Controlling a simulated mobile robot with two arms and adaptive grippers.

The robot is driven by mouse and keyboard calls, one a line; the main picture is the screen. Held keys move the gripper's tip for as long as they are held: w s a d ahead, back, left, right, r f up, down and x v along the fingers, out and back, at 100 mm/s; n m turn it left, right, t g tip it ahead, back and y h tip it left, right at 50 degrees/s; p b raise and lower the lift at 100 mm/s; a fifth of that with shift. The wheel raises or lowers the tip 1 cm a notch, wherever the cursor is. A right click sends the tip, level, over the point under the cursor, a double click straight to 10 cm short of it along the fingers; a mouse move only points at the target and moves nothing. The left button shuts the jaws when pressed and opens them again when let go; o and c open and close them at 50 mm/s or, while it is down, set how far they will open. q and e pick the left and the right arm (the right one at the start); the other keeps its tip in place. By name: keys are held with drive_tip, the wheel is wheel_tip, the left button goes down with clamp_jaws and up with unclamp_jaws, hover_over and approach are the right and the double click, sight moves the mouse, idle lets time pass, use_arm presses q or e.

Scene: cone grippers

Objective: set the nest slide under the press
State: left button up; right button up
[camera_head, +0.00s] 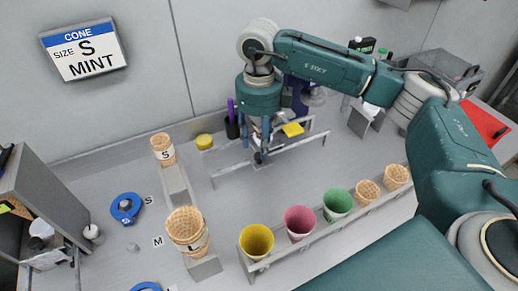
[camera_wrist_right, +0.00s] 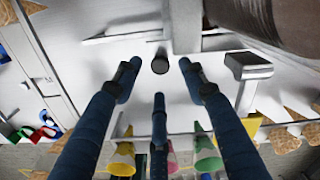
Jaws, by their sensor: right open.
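My right gripper (camera_head: 262,143) points down over the pale rails (camera_head: 228,172) in the middle of the bench. Its blue fingers are spread and empty. In the right wrist view a round black knob (camera_wrist_right: 160,65) lies between the open fingers, apart from them. The knob seems to belong to the nest slide, whose body is mostly hidden by my gripper in the head view. A dark blue upright (camera_head: 298,98), seemingly the press, stands behind my right arm and is partly covered by it. A yellow piece (camera_head: 292,129) sits by the rails below it. My left gripper is not in view.
A front rack holds yellow (camera_head: 257,240), pink (camera_head: 299,221) and green (camera_head: 337,203) cones and waffle cones. Waffle stacks marked S (camera_head: 163,148) and L (camera_head: 187,229) stand left. A sign (camera_head: 84,50) reads "CONE SIZE S MINT".

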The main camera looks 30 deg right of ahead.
wheel_tip(320, 180, up, 8)
idle(0.5)
